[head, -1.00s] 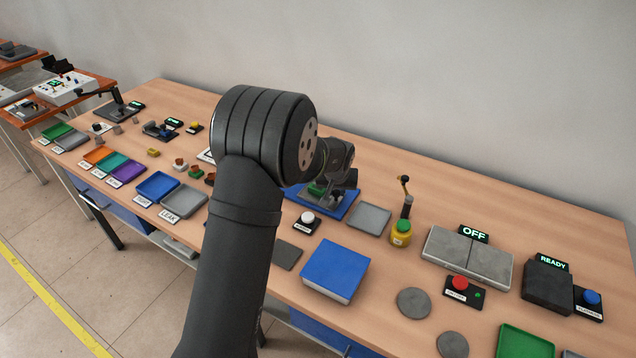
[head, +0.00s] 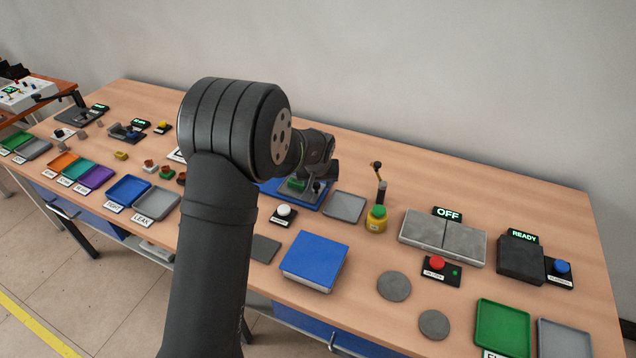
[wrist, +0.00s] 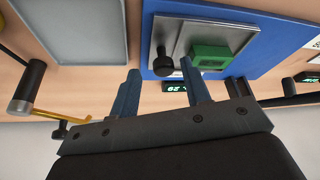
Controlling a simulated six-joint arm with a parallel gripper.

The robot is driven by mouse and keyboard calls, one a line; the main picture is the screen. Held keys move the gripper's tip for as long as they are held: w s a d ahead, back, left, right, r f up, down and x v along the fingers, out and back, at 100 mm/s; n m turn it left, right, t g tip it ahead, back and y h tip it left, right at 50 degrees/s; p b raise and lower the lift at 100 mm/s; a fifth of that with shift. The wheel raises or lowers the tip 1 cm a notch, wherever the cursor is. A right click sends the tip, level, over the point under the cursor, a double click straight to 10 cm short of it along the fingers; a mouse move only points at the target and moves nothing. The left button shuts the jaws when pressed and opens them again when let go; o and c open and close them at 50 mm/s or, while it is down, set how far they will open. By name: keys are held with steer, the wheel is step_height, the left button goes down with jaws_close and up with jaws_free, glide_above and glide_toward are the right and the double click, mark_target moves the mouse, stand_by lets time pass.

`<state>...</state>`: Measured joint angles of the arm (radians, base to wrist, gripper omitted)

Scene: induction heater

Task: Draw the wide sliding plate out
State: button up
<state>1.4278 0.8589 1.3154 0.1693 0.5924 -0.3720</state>
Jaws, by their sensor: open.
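A grey metal plate (wrist: 222,28) lies on a blue base (wrist: 258,62). It bears a black round knob (wrist: 163,66) and a green block (wrist: 211,56). I take this plate for the sliding plate. In the wrist view my gripper (wrist: 160,72) is open, with one blue-grey finger to each side of the knob as seen. I cannot tell whether the fingertips reach down around it. In the head view my gripper (head: 317,184) is over the blue base (head: 273,189), and my arm hides part of it.
A white button box (head: 284,213) stands in front. A blue box (head: 315,260) is nearer. A post with a yellow hook (wrist: 28,88) shows in the wrist view.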

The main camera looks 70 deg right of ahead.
steer(key=v, duration=1.6)
steer(key=shift+s+a+r, duration=0.2)
steer(key=shift+a+r, duration=0.05)
steer(key=shift+r, duration=0.05)
steer(key=shift+f, duration=0.1)
steer(key=x, duration=1.7)
steer(key=shift+w+d, duration=0.2)
steer(key=shift+w, duration=0.05)
steer(key=o, duration=1.3)
steer(key=shift+c, duration=0.2)
steer(key=s+a+r+m, duration=0.1)
steer(key=a+r, duration=0.2)
steer(key=r, duration=0.6)
steer(key=a+r+m, duration=0.2)
steer(key=a+r, duration=0.2)
steer(key=r, duration=0.5)
steer(key=s+a+r+m, duration=0.1)
steer(key=a+r, duration=0.2)
steer(key=r, duration=0.6)
steer(key=w+x, duration=0.1)
steer(key=x, duration=0.9)
steer(key=shift+a+t, duration=0.2)
steer(key=shift+t, duration=0.1)
